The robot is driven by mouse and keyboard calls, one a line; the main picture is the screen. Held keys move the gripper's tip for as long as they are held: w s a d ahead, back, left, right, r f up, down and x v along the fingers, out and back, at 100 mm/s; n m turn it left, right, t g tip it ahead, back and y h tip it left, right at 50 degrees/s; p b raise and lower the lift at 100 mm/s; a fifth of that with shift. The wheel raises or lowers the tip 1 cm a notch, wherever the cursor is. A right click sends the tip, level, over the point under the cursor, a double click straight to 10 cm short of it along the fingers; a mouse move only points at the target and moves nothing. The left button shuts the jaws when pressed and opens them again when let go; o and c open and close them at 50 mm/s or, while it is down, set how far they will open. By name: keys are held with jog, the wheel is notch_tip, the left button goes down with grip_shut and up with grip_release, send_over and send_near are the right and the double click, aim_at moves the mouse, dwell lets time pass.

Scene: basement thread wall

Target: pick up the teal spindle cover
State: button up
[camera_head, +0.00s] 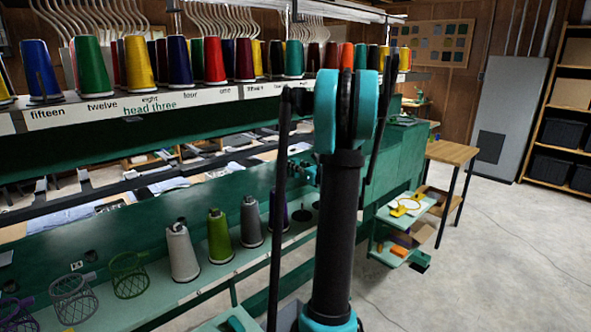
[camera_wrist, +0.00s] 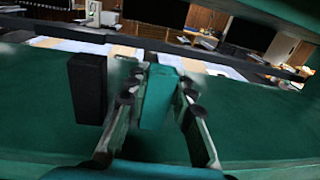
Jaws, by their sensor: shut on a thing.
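The teal spindle cover (camera_wrist: 157,98) is a smooth teal block, upright and slightly tilted in the middle of the wrist view. My gripper (camera_wrist: 159,90) has one finger on each side of it and is shut on it. The cover's lower end runs down between the fingers, and its far side is hidden. In the head view my arm stands upright in the middle and hides much of the area behind it. I cannot make out the cover for certain there.
A black block (camera_wrist: 87,88) stands just left of my gripper. The head view shows a rack of thread cones (camera_head: 137,63), a lower ledge with a white cone (camera_head: 181,252) and a green cone (camera_head: 219,237), and wire baskets (camera_head: 73,298). Open floor (camera_head: 500,235) lies right.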

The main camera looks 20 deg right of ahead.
aim_at(296, 159)
jog(key=shift+r, duration=0.15)
jog(key=shift+c, duration=0.2)
notch_tip(296, 159, up, 20)
dwell(0.5)
dwell(0.4)
